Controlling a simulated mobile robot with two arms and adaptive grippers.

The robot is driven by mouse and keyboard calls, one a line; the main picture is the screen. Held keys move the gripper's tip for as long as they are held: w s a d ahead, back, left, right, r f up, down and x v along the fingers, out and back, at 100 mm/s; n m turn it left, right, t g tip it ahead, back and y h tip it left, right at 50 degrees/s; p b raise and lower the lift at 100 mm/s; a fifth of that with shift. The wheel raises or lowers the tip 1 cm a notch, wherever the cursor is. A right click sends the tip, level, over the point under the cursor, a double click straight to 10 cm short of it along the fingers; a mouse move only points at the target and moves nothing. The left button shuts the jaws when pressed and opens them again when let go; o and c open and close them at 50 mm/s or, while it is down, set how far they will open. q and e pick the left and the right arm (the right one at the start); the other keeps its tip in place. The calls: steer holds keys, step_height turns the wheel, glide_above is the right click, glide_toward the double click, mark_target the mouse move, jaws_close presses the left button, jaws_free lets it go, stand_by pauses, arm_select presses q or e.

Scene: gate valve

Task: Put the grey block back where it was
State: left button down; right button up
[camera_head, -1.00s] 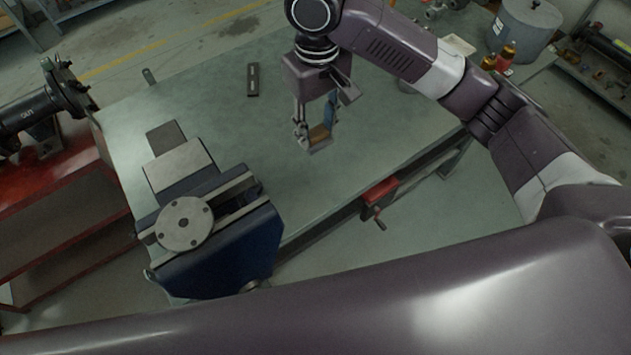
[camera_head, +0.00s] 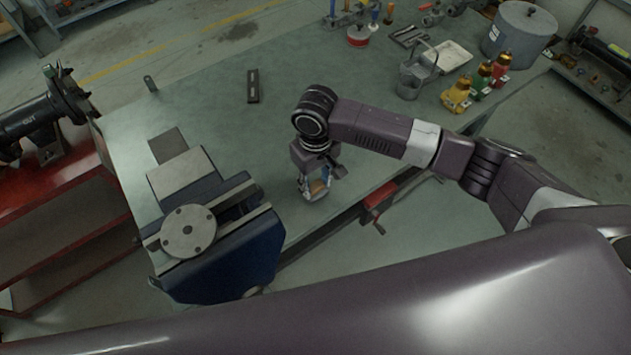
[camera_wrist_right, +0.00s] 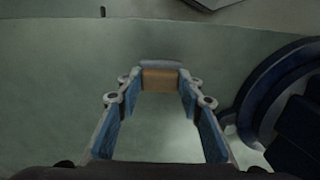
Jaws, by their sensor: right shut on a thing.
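My right gripper (camera_head: 316,188) points down close over the green bench top, right of the blue vise (camera_head: 225,255) and near the bench's front edge. Its fingers are shut on a small block, the grey block (camera_wrist_right: 160,64), which shows a grey edge and a tan face between the fingertips in the right wrist view. In the head view the fingers partly hide the block. I cannot tell whether it touches the bench. My left gripper is not in view.
A round grey flange (camera_head: 188,231) sits on the vise. A dark slotted bar (camera_head: 253,86) lies on the bench (camera_head: 210,110) behind. A red-handled part (camera_head: 381,195) is at the front edge. Bottles (camera_head: 457,94) and a grey drum (camera_head: 519,33) stand at the back right.

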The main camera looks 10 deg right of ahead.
mark_target(315, 186)
steer(key=shift+f, duration=0.15)
steer(key=shift+f, duration=0.15)
steer(key=o, duration=1.1)
steer(key=shift+o, duration=0.2)
step_height(315, 186, up, 12)
steer(key=b, duration=0.2)
steer(key=shift+r, duration=0.2)
steer(key=shift+f, duration=0.1)
